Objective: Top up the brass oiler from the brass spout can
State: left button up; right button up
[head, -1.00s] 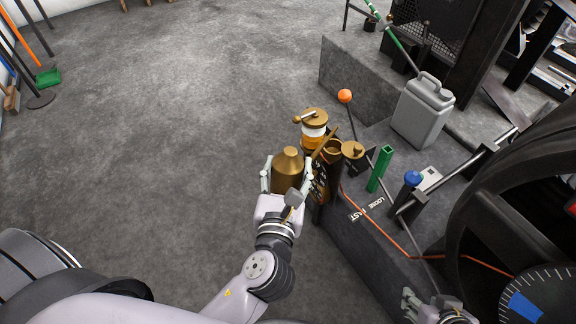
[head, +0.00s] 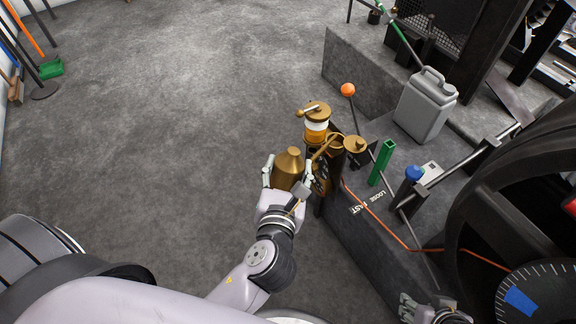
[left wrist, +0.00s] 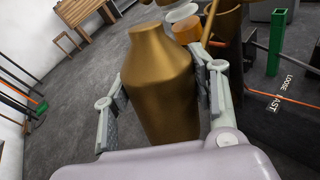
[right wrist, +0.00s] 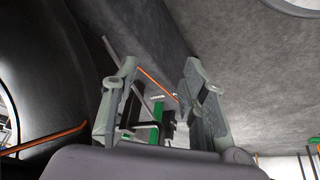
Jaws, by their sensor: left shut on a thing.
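The brass spout can (head: 287,168) is held by my left gripper (head: 289,172), whose fingers are shut around its body. In the left wrist view the can (left wrist: 160,92) stands roughly upright between the two fingers. Its thin spout (head: 322,147) reaches up and right, towards an open brass cup (head: 336,143) with its round lid (head: 355,145) swung aside. Whether the spout touches the cup, I cannot tell. Behind stands a brass-topped glass vessel (head: 316,127) with amber oil. My right gripper (right wrist: 160,85) is open and empty, low at the right in the head view.
An orange-knobbed lever (head: 348,90), a green post (head: 381,163) and a blue-topped part (head: 413,173) stand right of the cup. A grey jerrycan (head: 424,108) sits on the plinth. A big dark wheel fills the right.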

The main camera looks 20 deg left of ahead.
jog(key=shift+g, duration=0.6)
jog(key=shift+s+d+r+p, duration=0.2)
jog(key=shift+s+r+p, duration=0.1)
jog(key=shift+s+r, duration=0.4)
jog(key=shift+s+d+r+p, duration=0.25)
jog(key=shift+s+r, duration=0.35)
jog(key=shift+s, duration=0.2)
jog(key=shift+w+f, duration=0.1)
jog(key=shift+f, duration=0.1)
jog(key=s+p+x, duration=0.1)
jog(key=p+x, duration=0.2)
jog(key=x, duration=0.8)
jog(key=shift+s+f+g, duration=0.3)
jog(key=shift+s+f, duration=0.05)
jog(key=shift+f, duration=0.1)
dwell(2.1)
